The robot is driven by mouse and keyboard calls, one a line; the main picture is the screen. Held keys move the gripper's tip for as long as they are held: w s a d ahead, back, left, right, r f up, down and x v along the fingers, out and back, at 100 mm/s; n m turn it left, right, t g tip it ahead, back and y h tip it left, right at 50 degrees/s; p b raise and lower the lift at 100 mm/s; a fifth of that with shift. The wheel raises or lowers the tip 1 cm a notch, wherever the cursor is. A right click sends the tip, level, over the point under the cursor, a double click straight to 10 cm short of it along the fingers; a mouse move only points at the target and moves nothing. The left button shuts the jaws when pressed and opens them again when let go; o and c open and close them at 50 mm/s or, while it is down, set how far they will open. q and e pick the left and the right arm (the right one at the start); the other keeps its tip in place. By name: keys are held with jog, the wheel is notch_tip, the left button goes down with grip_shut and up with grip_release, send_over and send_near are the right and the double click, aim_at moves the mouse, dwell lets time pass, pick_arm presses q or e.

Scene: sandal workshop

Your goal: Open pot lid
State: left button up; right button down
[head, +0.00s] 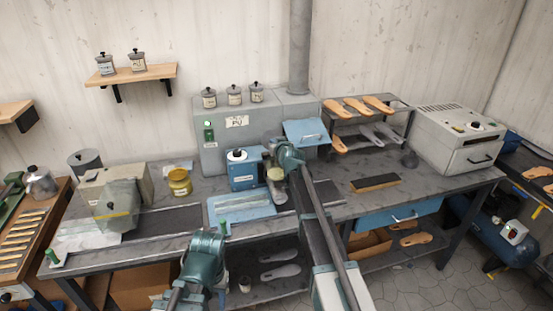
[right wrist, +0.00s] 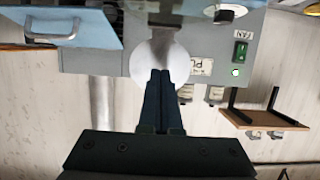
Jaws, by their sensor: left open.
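The pot is not certain: a white round lid with a black knob (head: 237,155) sits on a blue box (head: 243,177) at mid-bench, and appears closed. A dark knob (right wrist: 225,14) over a pale disc shows at the top of the right wrist view. My right gripper (head: 283,156) is to the right of that lid, apart from it. In the right wrist view its dark fingers (right wrist: 160,80) lie side by side, shut, with a pale round disc (right wrist: 160,52) behind them. I cannot tell what that disc is. My left gripper (head: 206,243) is open at the bench's front edge.
A yellow jar (head: 180,182) stands left of the blue box. Grey lidded jars (head: 234,96) stand on the grey machine (head: 208,155); its blue hood (head: 306,132) is right of my right gripper. A brush block (head: 375,183) and a sandal rack (head: 365,105) are further right.

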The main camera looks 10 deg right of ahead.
jog(key=f+p+v, duration=0.1)
jog(key=f+v, duration=0.1)
jog(key=v, duration=0.9)
jog(key=shift+s, duration=0.75)
jog(key=shift+f, duration=0.1)
jog(key=s+a+f+n+g+y+b, duration=0.25)
jog(key=s+a+f+g, duration=0.55)
jog(key=s+a+f, duration=0.7)
jog(key=s+a+f+g+h+b, duration=0.1)
jog(key=s+f+g+h, duration=0.1)
jog(key=s, duration=0.9)
jog(key=s+f+g+h+b, duration=0.1)
jog(key=s+g, duration=0.4)
jog(key=s, duration=0.6)
notch_tip(320, 180, down, 3)
jog(key=shift+s+a+r+n+h+b, duration=0.2)
jog(key=shift+s+a+n+h+b, duration=0.2)
jog(key=shift+h, duration=0.35)
